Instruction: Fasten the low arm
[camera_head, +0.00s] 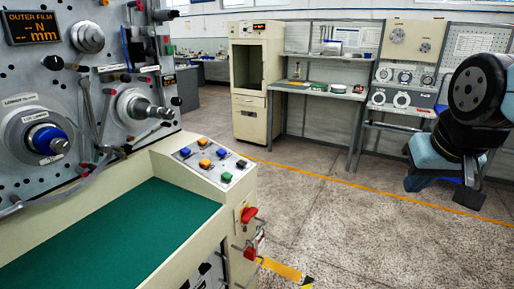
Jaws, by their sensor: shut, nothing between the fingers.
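The winding machine's grey panel (110,95) stands at the left. It carries a lower left spindle with a blue ring (48,139), under a small label too blurred to read fully. A curved metal arm (62,190) runs low across the panel, below this spindle. An upright lever (88,105) stands to the spindle's right. I cannot tell which of these is the low arm, or whether it is fastened. My gripper (469,198) appears as a dark end below my folded black and light-blue arm at the right, shut and empty, far from the panel.
A green mat (115,235) lies in the machine's cream tray. A sloped button box (205,160) and red switches (249,230) stand at its right end. A cream cabinet (252,85) and a workbench (320,90) are behind. The floor between is clear, crossed by a yellow line.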

